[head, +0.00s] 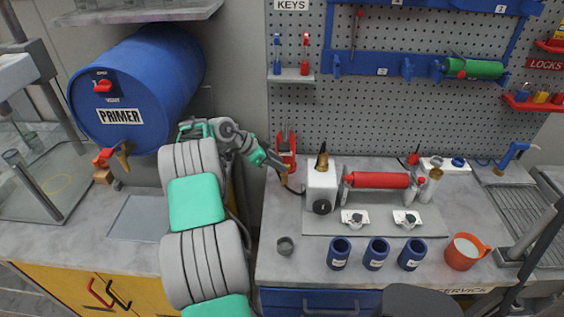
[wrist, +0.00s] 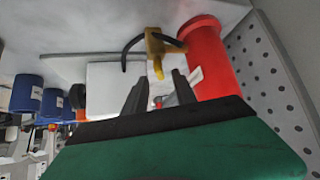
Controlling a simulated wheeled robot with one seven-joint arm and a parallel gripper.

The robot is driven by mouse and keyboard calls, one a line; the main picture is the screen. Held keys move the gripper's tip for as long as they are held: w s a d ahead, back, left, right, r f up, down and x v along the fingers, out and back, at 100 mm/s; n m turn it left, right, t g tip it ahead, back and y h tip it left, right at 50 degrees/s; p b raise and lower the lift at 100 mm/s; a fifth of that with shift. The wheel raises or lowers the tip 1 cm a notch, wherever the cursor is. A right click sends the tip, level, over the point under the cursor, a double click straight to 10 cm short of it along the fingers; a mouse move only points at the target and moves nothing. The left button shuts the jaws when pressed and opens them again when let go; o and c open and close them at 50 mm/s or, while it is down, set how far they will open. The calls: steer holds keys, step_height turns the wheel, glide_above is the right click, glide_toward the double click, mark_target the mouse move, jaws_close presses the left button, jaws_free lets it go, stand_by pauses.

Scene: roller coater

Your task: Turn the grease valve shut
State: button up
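A yellow fitting (wrist: 157,48) with a black hose or lever shows beside a red cylinder (wrist: 205,58) in the wrist view; I take it as the grease valve. In the head view, the red body (head: 287,143) stands at the back left of the right bench, and my gripper partly hides the fitting. My gripper (head: 280,165) reaches to it from the left. In the wrist view, its two dark fingers (wrist: 160,90) are apart, and the yellow tip shows just beyond the gap. I cannot tell whether they touch it, nor the valve's position.
A white housing (head: 322,187) with a black knob stands close right of my gripper, joined to the red roller (head: 380,180). Three blue cups (head: 376,254) and an orange mug (head: 463,253) stand in front. A pegboard (head: 400,110) rises behind. A blue primer drum (head: 140,85) is left.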

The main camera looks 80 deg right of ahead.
steer(key=shift+x, duration=1)
steer(key=shift+w, duration=0.1)
jaws_close()
